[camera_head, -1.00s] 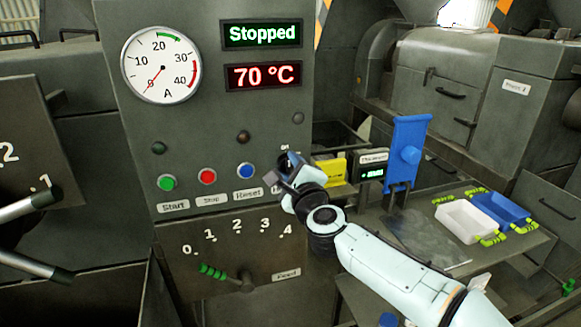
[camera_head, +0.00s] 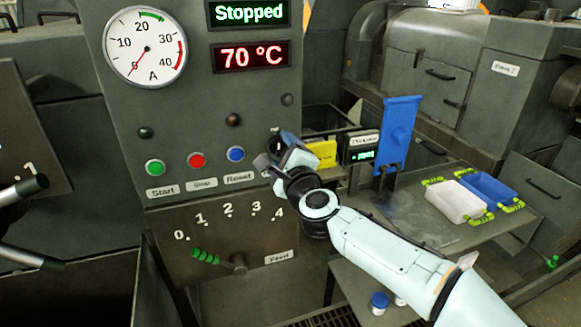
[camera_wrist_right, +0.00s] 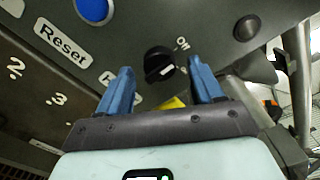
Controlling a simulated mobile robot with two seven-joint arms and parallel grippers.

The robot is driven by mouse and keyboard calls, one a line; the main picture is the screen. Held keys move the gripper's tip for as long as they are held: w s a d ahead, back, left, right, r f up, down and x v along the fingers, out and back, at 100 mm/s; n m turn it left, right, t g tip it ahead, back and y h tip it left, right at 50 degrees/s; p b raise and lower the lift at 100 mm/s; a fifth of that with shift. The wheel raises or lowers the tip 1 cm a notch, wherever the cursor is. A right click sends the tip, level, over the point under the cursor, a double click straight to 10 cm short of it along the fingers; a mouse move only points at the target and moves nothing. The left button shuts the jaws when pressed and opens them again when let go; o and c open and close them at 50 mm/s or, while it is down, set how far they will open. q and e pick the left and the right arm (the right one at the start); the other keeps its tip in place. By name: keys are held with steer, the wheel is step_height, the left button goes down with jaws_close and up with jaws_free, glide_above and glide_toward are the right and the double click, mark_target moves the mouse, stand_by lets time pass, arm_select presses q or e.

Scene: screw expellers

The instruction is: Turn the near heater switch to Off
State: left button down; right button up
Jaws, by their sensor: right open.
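The heater switch is a black round knob (camera_wrist_right: 158,64) on the grey control panel, seen in the right wrist view. My left gripper is not in view.
The panel carries a blue Reset button (camera_head: 236,154), a red Stop button (camera_head: 196,160) and a green Start button (camera_head: 155,168) left of the gripper. Below is a green-handled feed lever (camera_head: 205,256). A yellow block (camera_head: 322,153) and a blue plate (camera_head: 398,135) stand to the right.

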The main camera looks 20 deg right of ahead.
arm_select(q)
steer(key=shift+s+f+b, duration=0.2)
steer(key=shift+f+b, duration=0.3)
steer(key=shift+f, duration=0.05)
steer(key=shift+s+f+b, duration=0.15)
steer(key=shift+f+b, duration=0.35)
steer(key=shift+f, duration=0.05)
arm_select(e)
steer(key=s, duration=1.2)
steer(key=shift+s+d, duration=0.2)
steer(key=shift+s, duration=0.15)
